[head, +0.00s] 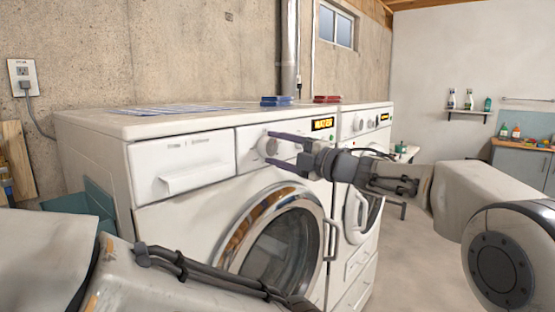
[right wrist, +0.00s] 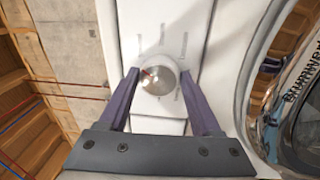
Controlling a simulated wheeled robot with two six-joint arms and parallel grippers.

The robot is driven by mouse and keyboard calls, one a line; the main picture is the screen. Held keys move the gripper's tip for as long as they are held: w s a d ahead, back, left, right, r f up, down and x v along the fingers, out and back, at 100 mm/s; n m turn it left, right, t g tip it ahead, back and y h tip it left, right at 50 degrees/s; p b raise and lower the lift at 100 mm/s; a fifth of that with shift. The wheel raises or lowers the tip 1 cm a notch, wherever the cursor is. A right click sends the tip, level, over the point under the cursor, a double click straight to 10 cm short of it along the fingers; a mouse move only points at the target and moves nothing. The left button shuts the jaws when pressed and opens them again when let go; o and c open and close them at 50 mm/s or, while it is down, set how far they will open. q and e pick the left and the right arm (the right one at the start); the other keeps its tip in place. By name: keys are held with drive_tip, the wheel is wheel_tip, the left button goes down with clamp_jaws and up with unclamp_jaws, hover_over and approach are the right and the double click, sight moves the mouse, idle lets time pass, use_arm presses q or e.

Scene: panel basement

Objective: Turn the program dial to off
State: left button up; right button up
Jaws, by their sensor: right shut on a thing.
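The program dial (head: 265,147) is a round pale knob on the front panel of the near washing machine (head: 210,205). My right gripper (head: 269,148) reaches it from the right, its two purple fingers above and below the knob. In the right wrist view the dial (right wrist: 158,79) sits between the fingertips, and the gripper is shut on it. A small reddish mark shows near the knob's upper left. The labels around it are too blurred to read. A lit display (head: 322,124) is right of the dial. My left arm crosses the bottom; its gripper is not visible.
The round door (head: 282,250) with its handle (head: 331,240) is below the panel. A drawer (head: 182,165) is left of the dial. A second machine (head: 368,140) stands to the right. Blue (head: 276,101) and red (head: 327,99) items lie on top. Open floor lies to the right.

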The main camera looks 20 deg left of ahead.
drive_tip(key=n+b, duration=0.2)
drive_tip(key=n, duration=0.2)
drive_tip(key=shift+f+n, duration=0.1)
drive_tip(key=shift+n, duration=0.3)
drive_tip(key=shift+n+g+b, duration=0.4)
drive_tip(key=shift+n+b, duration=0.2)
drive_tip(key=shift+n, duration=0.9)
drive_tip(key=o, duration=1.4)
drive_tip(key=shift+r, duration=0.2)
drive_tip(key=b+v, duration=0.2)
drive_tip(key=v, duration=0.8)
drive_tip(key=shift+d+b, duration=0.25)
drive_tip(key=shift+b, duration=0.05)
